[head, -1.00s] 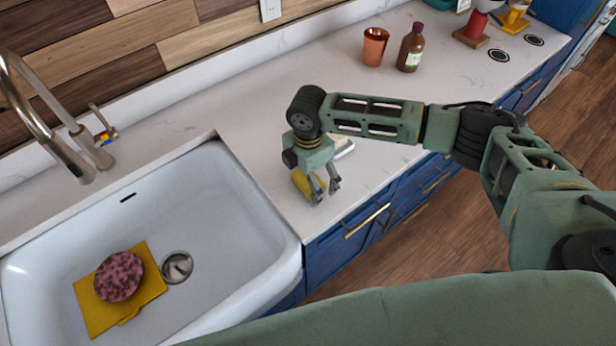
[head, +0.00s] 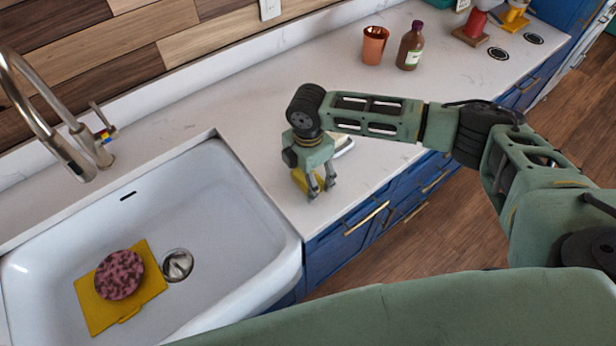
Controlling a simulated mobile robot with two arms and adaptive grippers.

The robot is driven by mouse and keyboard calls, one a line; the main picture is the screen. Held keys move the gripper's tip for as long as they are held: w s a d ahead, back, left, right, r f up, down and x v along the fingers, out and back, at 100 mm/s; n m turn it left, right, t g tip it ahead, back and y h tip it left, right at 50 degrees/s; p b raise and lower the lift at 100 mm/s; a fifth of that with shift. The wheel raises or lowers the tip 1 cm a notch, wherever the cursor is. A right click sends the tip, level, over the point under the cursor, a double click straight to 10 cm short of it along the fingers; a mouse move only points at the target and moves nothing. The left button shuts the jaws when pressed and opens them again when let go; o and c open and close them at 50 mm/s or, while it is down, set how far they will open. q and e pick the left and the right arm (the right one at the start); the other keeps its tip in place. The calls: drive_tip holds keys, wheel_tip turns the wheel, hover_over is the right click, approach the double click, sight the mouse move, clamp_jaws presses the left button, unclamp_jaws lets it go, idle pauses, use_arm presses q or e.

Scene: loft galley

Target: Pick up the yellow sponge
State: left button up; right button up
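The yellow sponge (head: 299,180) lies on the white counter just right of the sink, partly hidden by my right gripper. My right gripper (head: 320,191) points down over it, fingers apart, with some yellow showing between and beside them. Whether the fingers press on the sponge or stand loosely around it, I cannot tell. My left gripper is not in view.
A white and dark item (head: 343,146) lies behind my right gripper, partly hidden. A copper cup (head: 374,46) and brown bottle (head: 410,48) stand farther back. The mid-counter is clear.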

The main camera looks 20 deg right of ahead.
drive_tip(key=shift+r, duration=0.25)
drive_tip(key=shift+w+r+b, duration=0.1)
drive_tip(key=shift+r+b, duration=0.25)
drive_tip(key=shift+b, duration=0.05)
drive_tip(key=r, duration=0.1)
drive_tip(key=r+b, duration=0.1)
drive_tip(key=r, duration=0.1)
drive_tip(key=shift+s+d, duration=0.3)
drive_tip(key=shift+d, duration=0.05)
use_arm(q)
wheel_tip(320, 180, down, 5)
drive_tip(key=b, duration=0.3)
use_arm(e)
drive_tip(key=s+d+r, duration=0.6)
drive_tip(key=s+d, duration=0.1)
drive_tip(key=d, duration=0.1)
drive_tip(key=shift+s+r, duration=0.15)
drive_tip(key=shift+r, duration=0.2)
